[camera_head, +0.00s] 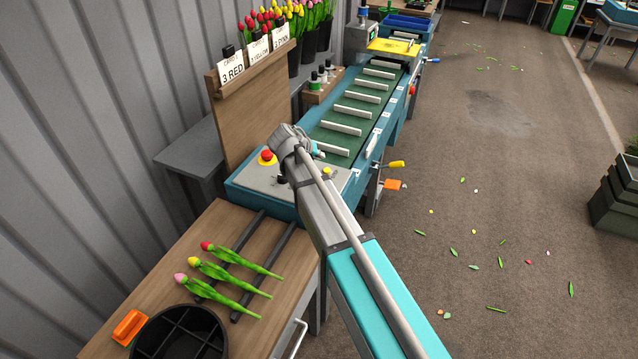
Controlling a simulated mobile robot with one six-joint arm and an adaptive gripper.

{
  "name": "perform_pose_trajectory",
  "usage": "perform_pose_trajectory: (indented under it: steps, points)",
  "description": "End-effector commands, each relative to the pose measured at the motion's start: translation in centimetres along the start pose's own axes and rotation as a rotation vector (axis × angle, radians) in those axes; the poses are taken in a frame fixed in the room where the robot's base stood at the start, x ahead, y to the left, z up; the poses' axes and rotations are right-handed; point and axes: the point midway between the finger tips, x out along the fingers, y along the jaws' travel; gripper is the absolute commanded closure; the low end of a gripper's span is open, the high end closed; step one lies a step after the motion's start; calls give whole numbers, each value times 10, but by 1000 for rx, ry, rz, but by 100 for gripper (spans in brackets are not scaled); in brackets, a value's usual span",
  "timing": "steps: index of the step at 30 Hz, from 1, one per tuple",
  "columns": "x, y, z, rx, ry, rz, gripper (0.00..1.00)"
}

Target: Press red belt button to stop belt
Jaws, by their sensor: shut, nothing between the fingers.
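The red belt button (267,156) is a domed red cap on a yellow base, upright on the grey control panel (255,178) at the near end of the belt. The arm covers the middle of the panel. I cannot make out my gripper or its fingertips. The green conveyor belt (352,113) with white crossbars runs away from the panel in a blue frame.
A wooden sign board (250,95) stands behind the panel. Three tulips (228,275) lie across dark rails on the wooden table (265,325), near a black round container (180,335) and an orange object (130,327). A yellow-handled lever (396,164) sticks out right.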

Motion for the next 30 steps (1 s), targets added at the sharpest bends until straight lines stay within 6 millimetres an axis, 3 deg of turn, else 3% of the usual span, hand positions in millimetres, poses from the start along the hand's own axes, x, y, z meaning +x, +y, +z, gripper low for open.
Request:
perform_pose_trajectory:
  steps: [30]
  points:
    - [54, -41, 40, -1, 1, -1, 100]
